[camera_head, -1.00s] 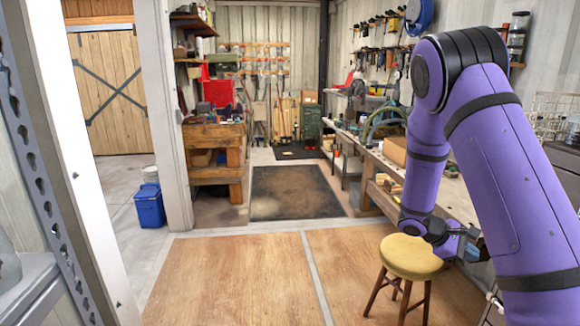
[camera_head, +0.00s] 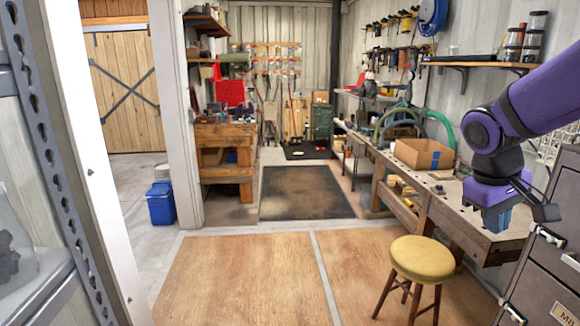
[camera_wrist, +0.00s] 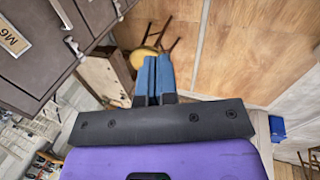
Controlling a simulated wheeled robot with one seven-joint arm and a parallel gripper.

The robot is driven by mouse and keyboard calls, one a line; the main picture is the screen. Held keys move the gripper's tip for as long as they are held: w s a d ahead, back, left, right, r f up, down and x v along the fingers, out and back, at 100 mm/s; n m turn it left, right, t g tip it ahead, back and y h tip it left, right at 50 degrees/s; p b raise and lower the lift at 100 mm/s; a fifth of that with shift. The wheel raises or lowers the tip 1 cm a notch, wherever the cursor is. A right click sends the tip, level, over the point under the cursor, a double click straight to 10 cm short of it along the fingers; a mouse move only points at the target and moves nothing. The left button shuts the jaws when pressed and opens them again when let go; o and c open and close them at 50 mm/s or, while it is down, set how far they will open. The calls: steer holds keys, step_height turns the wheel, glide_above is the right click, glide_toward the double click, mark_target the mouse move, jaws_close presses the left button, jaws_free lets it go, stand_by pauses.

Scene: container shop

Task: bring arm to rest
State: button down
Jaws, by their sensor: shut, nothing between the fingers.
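My purple arm reaches in from the right edge of the head view. My gripper (camera_head: 497,218) hangs at its end with blue fingers pointing down, in front of the right-hand workbench and above and right of the stool. In the wrist view my gripper (camera_wrist: 153,78) shows its two blue fingers side by side, shut with nothing between them.
A grey drawer cabinet (camera_head: 548,262) stands close at the lower right, and near my gripper in the wrist view (camera_wrist: 45,55). A yellow-topped stool (camera_head: 422,259) stands before the workbench (camera_head: 455,208), which holds a cardboard box (camera_head: 424,154).

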steer(key=s+a+r+t+y, duration=0.1)
steer(key=s+a+r+t, duration=0.1)
steer(key=s, duration=0.4)
steer(key=s+a+r+m+t+y, duration=0.1)
steer(key=s+a+r+t+y, duration=0.1)
steer(key=s+a+r, duration=0.2)
steer(key=shift+s+a+r+t+y, duration=0.35)
steer(key=shift+s+a, duration=0.55)
steer(key=shift+a, duration=0.5)
